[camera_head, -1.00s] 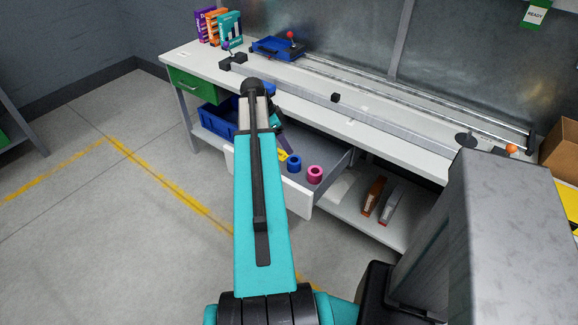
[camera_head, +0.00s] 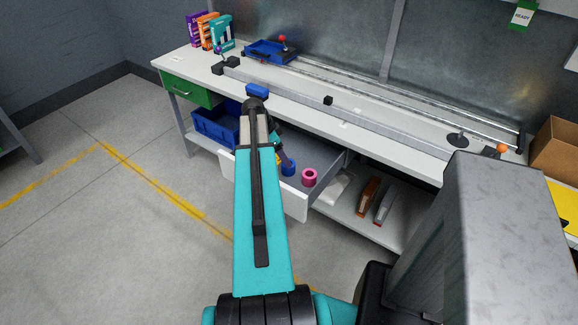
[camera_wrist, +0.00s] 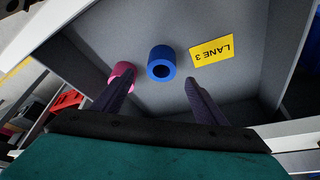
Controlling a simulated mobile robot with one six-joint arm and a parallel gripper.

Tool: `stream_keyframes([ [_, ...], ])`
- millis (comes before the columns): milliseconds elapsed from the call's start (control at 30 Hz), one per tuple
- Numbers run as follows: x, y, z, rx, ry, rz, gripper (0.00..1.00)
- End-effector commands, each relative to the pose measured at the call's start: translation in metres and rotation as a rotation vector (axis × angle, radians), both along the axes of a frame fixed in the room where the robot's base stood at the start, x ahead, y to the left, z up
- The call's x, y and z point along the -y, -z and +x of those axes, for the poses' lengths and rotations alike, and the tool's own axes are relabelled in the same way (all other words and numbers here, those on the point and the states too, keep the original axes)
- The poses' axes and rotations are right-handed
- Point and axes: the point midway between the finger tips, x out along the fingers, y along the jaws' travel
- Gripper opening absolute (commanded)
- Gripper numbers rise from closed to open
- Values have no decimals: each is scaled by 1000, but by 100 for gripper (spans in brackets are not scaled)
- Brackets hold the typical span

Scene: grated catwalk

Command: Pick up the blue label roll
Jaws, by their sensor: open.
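The blue label roll (camera_wrist: 161,62) stands in the open grey drawer (camera_wrist: 188,103), its round hole facing up toward the wrist camera. It also shows in the head view (camera_head: 288,168), beside my arm. My gripper (camera_wrist: 162,88) is open and empty. Its two dark fingers point into the drawer on either side of the roll's line, with the roll beyond the tips. A pink roll (camera_wrist: 122,72) stands just left of the blue one, partly behind the left finger. A yellow "LANE 3" card (camera_wrist: 211,50) lies to the right of the blue roll.
The drawer's white front (camera_head: 297,205) and grey side walls border the rolls closely. The workbench top (camera_head: 345,125) overhangs behind. Floor in front is clear.

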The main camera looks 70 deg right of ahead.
Motion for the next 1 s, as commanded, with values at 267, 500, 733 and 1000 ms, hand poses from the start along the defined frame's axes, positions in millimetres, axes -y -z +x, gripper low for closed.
stream_keyframes([
  [267,5,19,-6,0,0,0,66],
  [500,5,20,-6,0,-1,0,66],
  [733,6,22,-6,0,-1,0,66],
  [1000,12,39,-11,-1,-1,1,66],
])
